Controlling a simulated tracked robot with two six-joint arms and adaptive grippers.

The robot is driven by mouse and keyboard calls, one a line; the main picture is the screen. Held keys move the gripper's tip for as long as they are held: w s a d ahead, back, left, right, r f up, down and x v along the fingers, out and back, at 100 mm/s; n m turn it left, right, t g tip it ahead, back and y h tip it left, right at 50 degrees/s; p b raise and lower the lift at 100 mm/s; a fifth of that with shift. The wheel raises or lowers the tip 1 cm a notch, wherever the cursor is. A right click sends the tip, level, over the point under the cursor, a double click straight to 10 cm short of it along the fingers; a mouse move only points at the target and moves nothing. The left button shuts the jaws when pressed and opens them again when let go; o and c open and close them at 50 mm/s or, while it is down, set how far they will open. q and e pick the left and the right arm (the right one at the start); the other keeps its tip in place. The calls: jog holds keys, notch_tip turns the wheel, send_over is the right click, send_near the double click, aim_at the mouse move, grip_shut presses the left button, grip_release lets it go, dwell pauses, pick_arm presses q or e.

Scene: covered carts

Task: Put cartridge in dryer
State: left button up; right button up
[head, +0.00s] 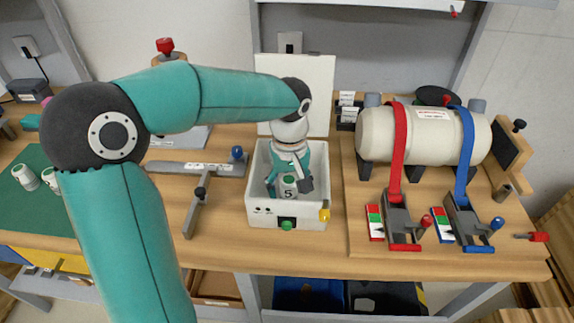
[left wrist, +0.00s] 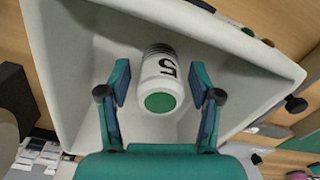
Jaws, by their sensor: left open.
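The dryer is a white open box (head: 258,205) with its lid (head: 318,90) raised at the back, standing mid-table. A white cartridge (head: 289,190) marked 5, with a green cap, is inside it and appears upright. My left gripper (head: 289,180) reaches down into the box at the cartridge. In the left wrist view, the cartridge (left wrist: 160,75) lies between the two open fingers of the left gripper (left wrist: 160,82), with a gap on each side. The gripper partly hides the cartridge in the head view. My right gripper is not in view.
White cartridges (head: 26,177) stand on a green mat (head: 22,212) at the far left. A grey metal fixture (head: 195,169) lies left of the dryer. To the right, a cream tank (head: 430,137) is strapped with a red strap (head: 399,150) and a blue strap (head: 467,150).

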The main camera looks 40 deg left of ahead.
aim_at(289, 179)
pick_arm(q)
notch_tip(289, 179, up, 11)
jog(key=shift+r+p, duration=0.2)
jog(key=shift+p, duration=0.3)
dwell(0.3)
